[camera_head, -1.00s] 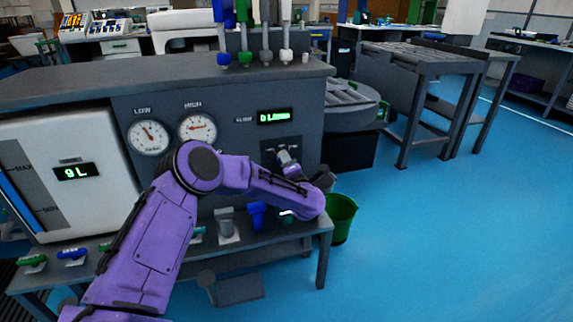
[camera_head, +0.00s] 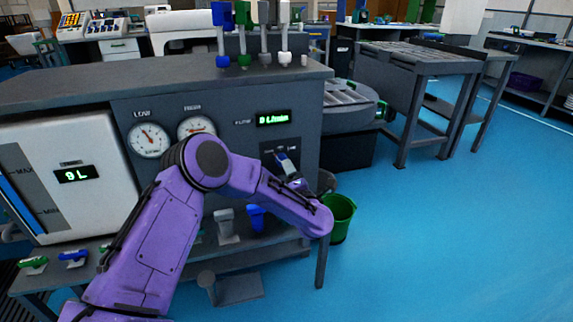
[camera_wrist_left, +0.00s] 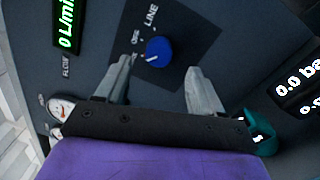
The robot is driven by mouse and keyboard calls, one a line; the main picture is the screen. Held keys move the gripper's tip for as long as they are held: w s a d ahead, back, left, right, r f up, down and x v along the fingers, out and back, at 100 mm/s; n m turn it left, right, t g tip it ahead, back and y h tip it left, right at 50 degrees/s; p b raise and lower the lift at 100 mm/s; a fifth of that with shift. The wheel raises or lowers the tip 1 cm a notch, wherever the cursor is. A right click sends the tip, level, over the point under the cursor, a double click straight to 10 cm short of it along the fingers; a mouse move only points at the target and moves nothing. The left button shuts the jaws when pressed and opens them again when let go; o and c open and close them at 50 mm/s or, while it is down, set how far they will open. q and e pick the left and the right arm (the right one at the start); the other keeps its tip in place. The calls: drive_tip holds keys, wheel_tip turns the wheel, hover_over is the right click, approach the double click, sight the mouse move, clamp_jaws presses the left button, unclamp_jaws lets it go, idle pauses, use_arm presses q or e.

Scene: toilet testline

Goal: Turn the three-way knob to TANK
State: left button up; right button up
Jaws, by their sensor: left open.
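The three-way knob (camera_wrist_left: 158,52) is a round blue knob on a dark square plate (camera_wrist_left: 188,33) in the left wrist view. Its white pointer mark faces the lower left of that picture. The word LINE is readable beside it; the other labels are small or partly covered by a finger. My left gripper (camera_wrist_left: 159,65) is open, with one grey finger on each side of the knob and gaps visible between. In the head view my left gripper (camera_head: 286,163) is at the dark plate on the panel, and the knob is not clearly visible there. My right gripper is not in view.
The panel (camera_head: 222,165) carries two round gauges (camera_head: 149,140) and a green flow display (camera_head: 273,118). Blue and grey valve handles (camera_head: 257,217) sit low in front of it. A green bucket (camera_head: 340,218) stands right of the bench. The blue floor at right is clear.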

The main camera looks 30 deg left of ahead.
use_arm(q)
drive_tip(key=shift+v, duration=2.25)
